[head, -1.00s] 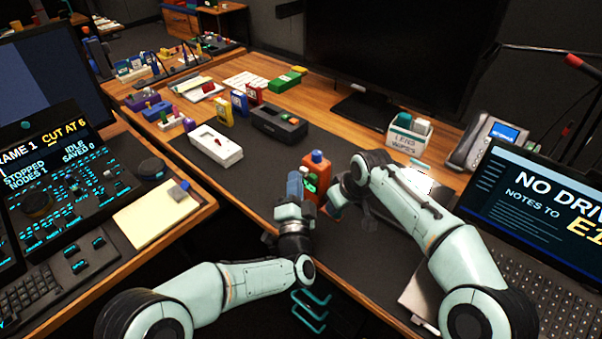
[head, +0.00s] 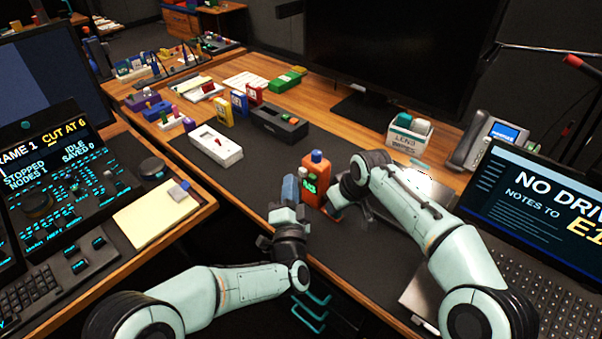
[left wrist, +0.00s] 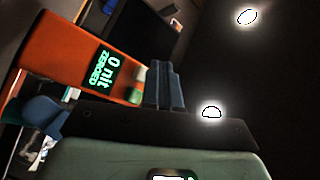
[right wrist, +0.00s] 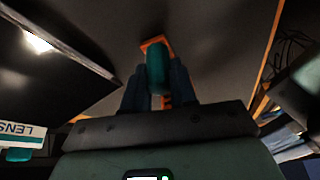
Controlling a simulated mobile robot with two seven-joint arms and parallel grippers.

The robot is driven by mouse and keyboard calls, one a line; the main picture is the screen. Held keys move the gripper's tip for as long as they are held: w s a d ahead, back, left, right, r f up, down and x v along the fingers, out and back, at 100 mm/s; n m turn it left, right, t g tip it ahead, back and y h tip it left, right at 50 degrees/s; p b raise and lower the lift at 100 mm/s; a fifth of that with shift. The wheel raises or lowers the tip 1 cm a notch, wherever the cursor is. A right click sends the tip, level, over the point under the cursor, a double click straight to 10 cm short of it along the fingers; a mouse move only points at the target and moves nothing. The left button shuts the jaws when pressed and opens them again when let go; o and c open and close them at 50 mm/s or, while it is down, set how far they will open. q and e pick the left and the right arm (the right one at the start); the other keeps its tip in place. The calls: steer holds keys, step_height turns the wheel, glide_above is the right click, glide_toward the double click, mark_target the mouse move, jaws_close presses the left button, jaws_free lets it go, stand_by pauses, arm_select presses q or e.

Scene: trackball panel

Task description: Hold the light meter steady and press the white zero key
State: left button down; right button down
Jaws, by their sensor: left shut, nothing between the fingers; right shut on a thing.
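The orange light meter (head: 316,172) stands upright above the dark mat. In the left wrist view its face (left wrist: 60,55) shows a green-lit screen (left wrist: 104,68) reading "0 nit ZEROED". The white key (left wrist: 136,95) and a green key (left wrist: 138,74) sit beside the screen. My left gripper (head: 289,188) is shut and empty, just left of the meter; its fingers (left wrist: 165,85) appear close to the keys but apart from them. My right gripper (head: 336,200) is shut on the meter from the right; its fingers (right wrist: 158,85) are around a teal part of it (right wrist: 156,66).
A white device (head: 216,146) and a black device (head: 279,122) lie on the mat, behind and left of the meter. A lens wipes box (head: 408,138) and a phone (head: 487,148) stand behind right. A laptop (head: 545,215) is at right. The mat between is clear.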

arm_select(q)
steer(key=s+a, duration=0.3)
steer(key=shift+s+a, duration=0.25)
steer(key=shift+a, duration=0.1)
stand_by(0.3)
stand_by(0.5)
steer(key=s+r, duration=0.1)
steer(key=s, duration=0.6)
steer(key=shift+s+a, duration=0.15)
steer(key=shift+s, duration=0.25)
